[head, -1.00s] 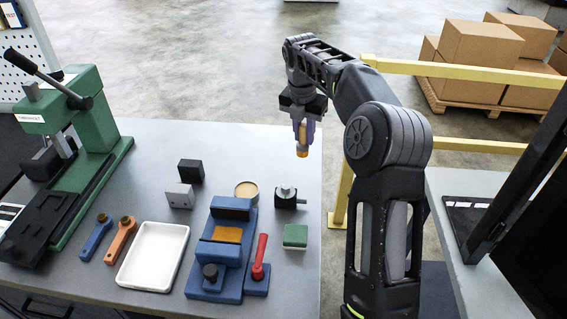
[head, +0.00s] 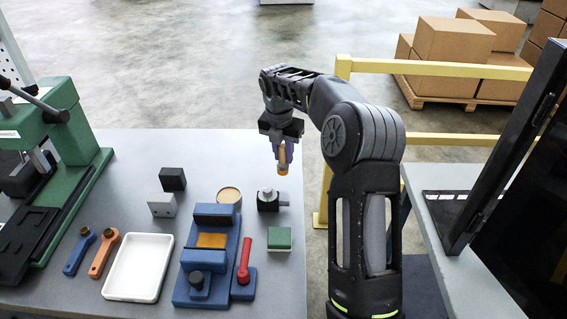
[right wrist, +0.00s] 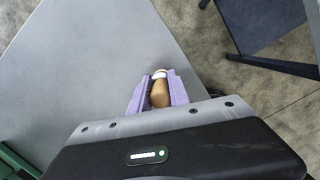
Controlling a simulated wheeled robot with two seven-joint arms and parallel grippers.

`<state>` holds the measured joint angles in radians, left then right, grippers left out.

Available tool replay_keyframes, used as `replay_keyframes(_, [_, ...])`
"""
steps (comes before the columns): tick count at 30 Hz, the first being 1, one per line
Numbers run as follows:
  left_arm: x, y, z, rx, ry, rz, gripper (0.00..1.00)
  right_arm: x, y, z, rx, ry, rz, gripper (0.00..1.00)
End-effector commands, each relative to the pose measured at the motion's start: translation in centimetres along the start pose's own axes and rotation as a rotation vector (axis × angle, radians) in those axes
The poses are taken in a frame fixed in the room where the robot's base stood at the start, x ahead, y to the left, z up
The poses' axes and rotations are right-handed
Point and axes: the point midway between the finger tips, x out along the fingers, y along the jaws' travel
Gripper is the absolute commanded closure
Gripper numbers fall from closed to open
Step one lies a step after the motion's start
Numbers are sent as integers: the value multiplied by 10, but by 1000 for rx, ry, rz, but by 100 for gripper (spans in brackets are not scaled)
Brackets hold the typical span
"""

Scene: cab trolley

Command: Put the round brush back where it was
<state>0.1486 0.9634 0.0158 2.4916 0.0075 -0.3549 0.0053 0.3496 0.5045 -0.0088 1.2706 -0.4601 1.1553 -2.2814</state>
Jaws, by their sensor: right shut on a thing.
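My right gripper (head: 281,154) hangs over the far right part of the workbench, its purple fingers pointing down. It is shut on the round brush (head: 283,171), whose orange-brown end shows below the fingers. In the right wrist view, the brush (right wrist: 160,94) is a rounded brown piece with a white band, between the two purple fingers (right wrist: 158,88). The brush appears held above the bench, beyond the small grey device (head: 268,200). Most of the brush is hidden by the fingers. My left gripper is out of view.
A round tin (head: 229,195), blue fixture (head: 213,222), red lever (head: 244,262), green block (head: 279,238) and white tray (head: 138,268) stand on the bench (head: 120,200). Dark and grey blocks (head: 172,179) stand behind. A green press (head: 70,130) is left; a yellow rail (head: 440,68) is right.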

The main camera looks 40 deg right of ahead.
Motion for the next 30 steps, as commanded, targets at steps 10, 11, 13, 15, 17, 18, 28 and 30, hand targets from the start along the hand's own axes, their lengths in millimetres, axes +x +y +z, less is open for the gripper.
replay_keyframes(10, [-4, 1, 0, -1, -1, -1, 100, 18, -1, -3, -1, 2, -3, 100])
replay_keyframes(11, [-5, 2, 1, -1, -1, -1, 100, 23, -1, -4, -1, 2, -3, 100])
replay_keyframes(13, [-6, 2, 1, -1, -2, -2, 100, 31, 0, -5, -1, 2, -2, 100])
replay_keyframes(15, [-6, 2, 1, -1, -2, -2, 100, 36, 0, -6, 0, 0, 0, 100])
replay_keyframes(17, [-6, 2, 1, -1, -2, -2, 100, 36, 0, -6, 0, 0, 0, 100])
replay_keyframes(18, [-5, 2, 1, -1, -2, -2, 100, 36, 0, -6, 0, 0, 0, 100])
replay_keyframes(28, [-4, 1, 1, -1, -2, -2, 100, 40, 0, -6, 0, 0, 0, 74])
replay_keyframes(30, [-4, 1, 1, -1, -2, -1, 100, 40, 0, -6, 0, 0, 0, 68])
